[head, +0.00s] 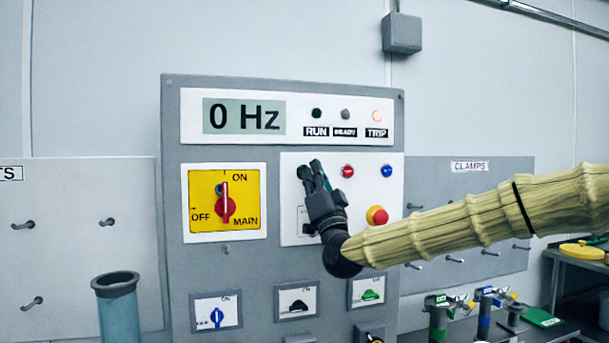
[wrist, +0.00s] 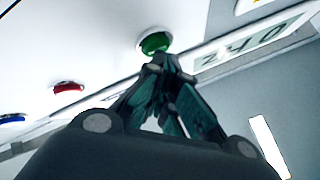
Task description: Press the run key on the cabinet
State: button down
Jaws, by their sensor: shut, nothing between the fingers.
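The grey cabinet (head: 275,262) stands upright ahead of me, with a white key panel on its right half. A round green key, apparently the run key (wrist: 155,43), shows in the wrist view just beyond my fingertips; my gripper hides it in the head view. My gripper (head: 311,170) is shut and empty in front of that panel. In the wrist view its fingertips (wrist: 160,62) overlap the lower edge of the green key; I cannot tell whether they touch it. The display (head: 244,116) reads 0 Hz. The TRIP lamp (head: 377,116) glows pale red; the RUN lamp (head: 317,114) is dark.
A red button (head: 347,171), a blue button (head: 386,171) and a red mushroom button on yellow (head: 377,215) are close to my gripper. The red main switch (head: 225,204) points to ON. Selector knobs sit below. A blue cylinder (head: 118,305) stands front left.

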jog(key=shift+s+d+b, duration=0.25)
jog(key=shift+s+b, duration=0.15)
jog(key=shift+s, duration=0.2)
jog(key=shift+f, duration=0.1)
jog(key=shift+s+d+b, duration=0.25)
jog(key=shift+s+b, duration=0.25)
jog(key=shift+s, duration=0.3)
jog(key=shift+s+d+b, duration=0.3)
jog(key=shift+s+b, duration=0.2)
jog(key=shift+s, duration=0.3)
jog(key=shift+s+d+b, duration=0.25)
jog(key=shift+s+b, duration=0.25)
jog(key=shift+s, duration=0.3)
jog(key=shift+a, duration=0.1)
